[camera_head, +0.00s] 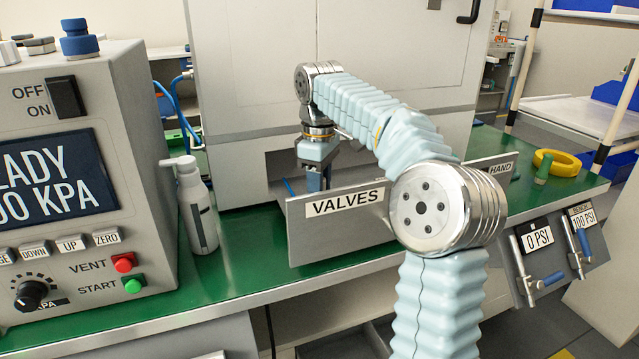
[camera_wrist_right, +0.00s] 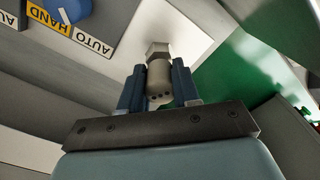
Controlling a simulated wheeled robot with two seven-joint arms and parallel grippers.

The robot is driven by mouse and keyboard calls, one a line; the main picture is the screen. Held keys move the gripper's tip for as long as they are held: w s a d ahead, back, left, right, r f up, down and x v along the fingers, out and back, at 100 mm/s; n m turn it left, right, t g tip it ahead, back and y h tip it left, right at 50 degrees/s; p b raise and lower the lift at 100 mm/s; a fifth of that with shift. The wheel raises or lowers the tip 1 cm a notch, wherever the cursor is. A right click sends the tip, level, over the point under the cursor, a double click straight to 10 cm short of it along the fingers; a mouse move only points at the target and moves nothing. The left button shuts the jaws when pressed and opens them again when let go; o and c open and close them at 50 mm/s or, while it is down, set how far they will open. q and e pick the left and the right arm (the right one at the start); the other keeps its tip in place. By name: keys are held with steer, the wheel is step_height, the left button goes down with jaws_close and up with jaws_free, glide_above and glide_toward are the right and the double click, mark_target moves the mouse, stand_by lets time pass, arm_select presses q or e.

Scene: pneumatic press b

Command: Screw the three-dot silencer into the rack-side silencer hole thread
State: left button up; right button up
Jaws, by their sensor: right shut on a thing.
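The three-dot silencer (camera_wrist_right: 159,82) is a grey cylinder with a row of dark dots at its near end and a hex collar (camera_wrist_right: 158,50) at its far end. My right gripper (camera_wrist_right: 157,88) is shut around its body. The hex end points at a pale grey surface (camera_wrist_right: 185,25) and appears close to or against it. The hole thread is hidden, and I cannot tell whether the silencer is engaged in it. In the head view my right gripper (camera_head: 318,180) points down behind the VALVES panel (camera_head: 345,228), which hides the silencer. My left gripper is out of view.
A HAND/AUTO selector (camera_wrist_right: 70,15) is at the upper left of the wrist view. A control box (camera_head: 80,180) and spray bottle (camera_head: 196,205) stand left on the green bench (camera_head: 225,265).

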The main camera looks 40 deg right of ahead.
steer(key=shift+f, duration=0.35)
steer(key=o, duration=1.1)
steer(key=shift+r, duration=0.15)
step_height(320, 180, up, 11)
steer(key=p, duration=0.3)
steer(key=shift+p, duration=0.35)
steer(key=shift+r, duration=0.4)
